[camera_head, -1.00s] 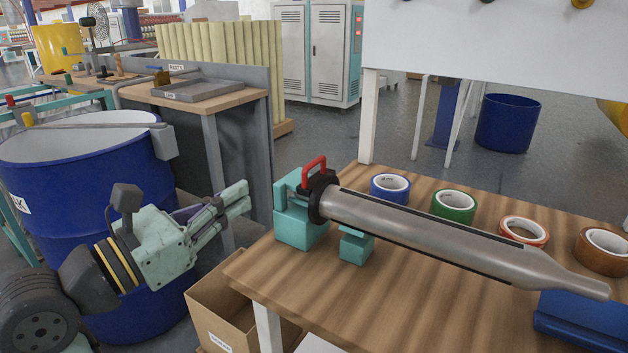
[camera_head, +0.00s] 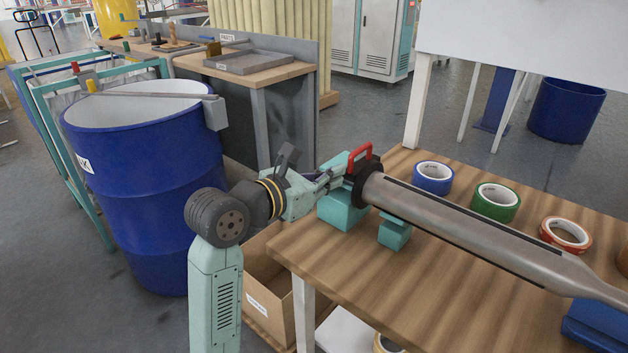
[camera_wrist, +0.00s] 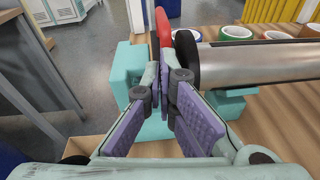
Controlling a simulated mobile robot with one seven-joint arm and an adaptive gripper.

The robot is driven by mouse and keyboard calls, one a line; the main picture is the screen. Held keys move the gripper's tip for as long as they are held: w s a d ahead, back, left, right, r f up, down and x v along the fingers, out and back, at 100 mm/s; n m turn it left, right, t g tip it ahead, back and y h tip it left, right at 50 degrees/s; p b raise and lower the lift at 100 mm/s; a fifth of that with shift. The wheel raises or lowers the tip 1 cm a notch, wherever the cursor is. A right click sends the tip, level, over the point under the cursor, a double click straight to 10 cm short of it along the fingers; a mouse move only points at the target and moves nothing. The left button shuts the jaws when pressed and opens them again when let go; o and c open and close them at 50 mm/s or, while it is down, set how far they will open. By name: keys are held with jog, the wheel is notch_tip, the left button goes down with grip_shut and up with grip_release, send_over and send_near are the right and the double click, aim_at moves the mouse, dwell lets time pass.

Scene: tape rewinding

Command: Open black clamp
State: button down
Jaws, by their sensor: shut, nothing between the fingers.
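The black clamp (camera_head: 367,180) is a dark ring at the left end of a long grey metal tube (camera_head: 480,235), on a teal mount (camera_head: 342,212). Its red handle (camera_head: 360,152) stands up at the top. In the wrist view the red handle (camera_wrist: 163,27) rises just beyond the fingertips, and the dark ring (camera_wrist: 187,60) is to their right. My gripper (camera_head: 336,176) is at the left of the clamp, close to it. In the wrist view my gripper (camera_wrist: 165,78) has its fingers together and empty. Whether the fingertips touch the handle cannot be told.
The wooden table (camera_head: 400,290) carries blue (camera_head: 433,178), green (camera_head: 496,202) and red (camera_head: 566,235) tape rolls behind the tube. A blue barrel (camera_head: 150,190) stands left of my arm. A cardboard box (camera_head: 268,305) is on the floor beside the table.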

jog(key=shift+w+d+r, duration=0.3)
jog(key=shift+w+r, duration=0.05)
jog(key=shift+w, duration=0.05)
jog(key=shift+r, duration=0.1)
